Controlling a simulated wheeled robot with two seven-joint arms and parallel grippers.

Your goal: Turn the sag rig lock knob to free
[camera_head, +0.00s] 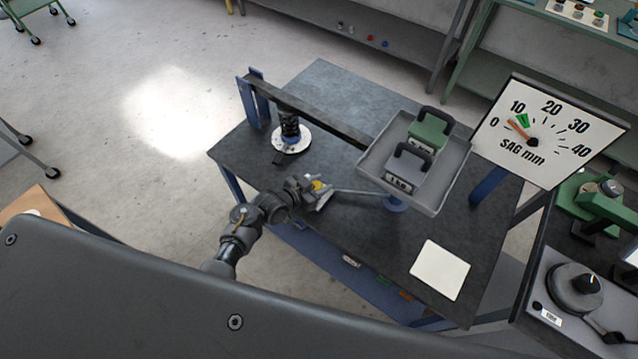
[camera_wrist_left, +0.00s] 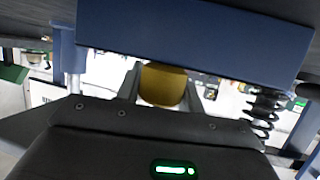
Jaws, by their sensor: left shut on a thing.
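My left gripper (camera_head: 316,188) reaches over the near side of the dark rig table. A yellow knob (camera_head: 319,185) shows at its fingertips; I take it to be the lock knob. In the left wrist view the rounded yellow knob (camera_wrist_left: 163,85) sits between the two fingers of my left gripper (camera_wrist_left: 160,92), which are shut on it. No lock or free marking is readable, so the knob's setting cannot be told. My right gripper is not in view.
A grey tray (camera_head: 440,194) holds a green weight (camera_head: 430,130) and a grey weight (camera_head: 406,170). A black spring (camera_head: 290,127) stands on a white disc under the long beam (camera_head: 320,118). A blank white card (camera_head: 440,270) lies at the table's front right.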

